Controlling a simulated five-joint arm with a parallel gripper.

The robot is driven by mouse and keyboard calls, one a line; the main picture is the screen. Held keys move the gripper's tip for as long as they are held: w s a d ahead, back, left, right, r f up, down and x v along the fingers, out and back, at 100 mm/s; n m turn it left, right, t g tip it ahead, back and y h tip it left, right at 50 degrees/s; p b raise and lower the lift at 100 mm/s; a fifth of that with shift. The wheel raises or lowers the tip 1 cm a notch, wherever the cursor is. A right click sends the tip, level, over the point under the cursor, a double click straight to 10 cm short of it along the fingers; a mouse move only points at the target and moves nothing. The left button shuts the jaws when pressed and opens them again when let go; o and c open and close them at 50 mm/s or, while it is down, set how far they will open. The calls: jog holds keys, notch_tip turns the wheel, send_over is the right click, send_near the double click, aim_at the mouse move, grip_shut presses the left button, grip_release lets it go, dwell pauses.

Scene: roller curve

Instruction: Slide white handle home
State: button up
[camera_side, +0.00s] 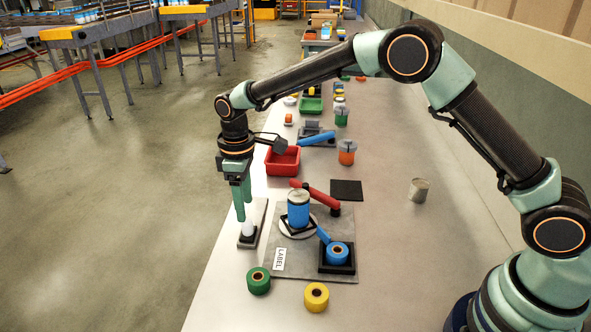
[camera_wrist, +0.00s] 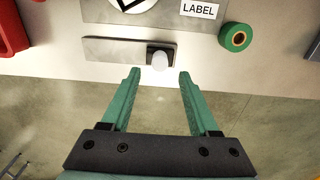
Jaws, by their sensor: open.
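The white handle (camera_side: 249,229) is a short rounded knob standing on a dark block at the near end of a grey slide rail (camera_side: 260,207). In the wrist view the handle (camera_wrist: 160,61) is at the right end of the rail (camera_wrist: 108,49), and the rail's left part is bare. My gripper (camera_side: 243,210) points down over the table's left edge, at the handle. In the wrist view my gripper (camera_wrist: 159,73) is open, with its green fingers to either side of the handle and apart from it. Contact cannot be told in the side view.
A labelling plate (camera_side: 290,266) with a blue can (camera_side: 298,212), a red lever (camera_side: 318,194) and a blue tape roll (camera_side: 338,252) lies right of the rail. A green roll (camera_side: 259,280) and a yellow roll (camera_side: 316,296) stand nearer. A red bin (camera_side: 283,161) stands behind.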

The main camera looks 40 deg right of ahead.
aim_at(247, 222)
notch_tip(247, 222, down, 6)
jog(key=shift+f, duration=0.1)
dwell(0.4)
grip_shut()
dwell(1.2)
